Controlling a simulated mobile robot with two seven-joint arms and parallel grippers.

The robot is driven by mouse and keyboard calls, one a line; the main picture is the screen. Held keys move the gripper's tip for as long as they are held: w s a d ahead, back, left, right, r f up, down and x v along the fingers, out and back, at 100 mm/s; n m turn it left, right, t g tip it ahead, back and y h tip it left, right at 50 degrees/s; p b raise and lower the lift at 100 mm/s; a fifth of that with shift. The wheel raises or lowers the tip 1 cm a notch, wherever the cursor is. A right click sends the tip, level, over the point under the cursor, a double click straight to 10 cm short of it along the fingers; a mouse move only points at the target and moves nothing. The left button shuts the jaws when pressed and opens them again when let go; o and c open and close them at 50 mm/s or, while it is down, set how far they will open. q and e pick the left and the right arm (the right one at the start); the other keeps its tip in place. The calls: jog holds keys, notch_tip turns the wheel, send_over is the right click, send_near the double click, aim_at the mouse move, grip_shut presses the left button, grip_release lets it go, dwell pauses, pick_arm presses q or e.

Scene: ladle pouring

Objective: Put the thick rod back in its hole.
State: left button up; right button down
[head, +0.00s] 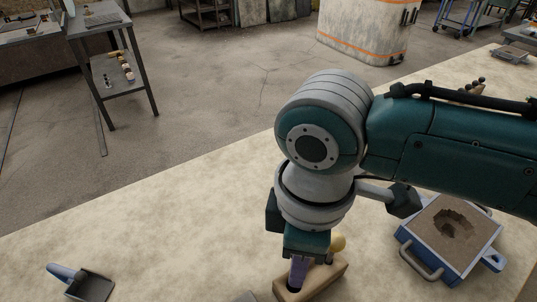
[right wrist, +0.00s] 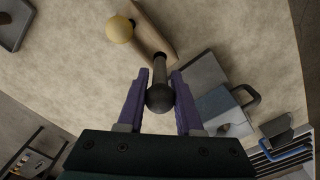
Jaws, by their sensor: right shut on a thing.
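My right gripper (right wrist: 160,95) is shut on a dark rod with a round knob (right wrist: 159,99). The rod's shaft runs away from the purple fingers toward the wooden block (right wrist: 150,35). Its far end meets the block's outline; I cannot tell whether it is in a hole or above it. A second rod with a pale yellow ball top (right wrist: 120,29) stands at the block. In the head view, the right gripper (head: 298,272) points down over the block (head: 318,282), beside the yellow ball (head: 337,243); the fingers hide the dark rod. My left gripper is not in view.
A blue tray of sand (head: 404,236) with a hollow stands right of the block. A dark scoop with a blue handle (head: 90,287) lies at the lower left. A grey and blue item (right wrist: 205,75) lies close to the block. The table between scoop and block is mostly clear.

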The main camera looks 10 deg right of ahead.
dwell(0.4)
jog(key=shift+p, duration=0.3)
jog(key=shift+f+b, duration=0.8)
jog(key=shift+f, duration=0.25)
jog(key=shift+f+b, duration=0.85)
jog(key=shift+f, duration=0.4)
jog(key=shift+c, duration=2.4)
grip_release()
jog(key=shift+o, duration=0.3)
jog(key=o, duration=0.4)
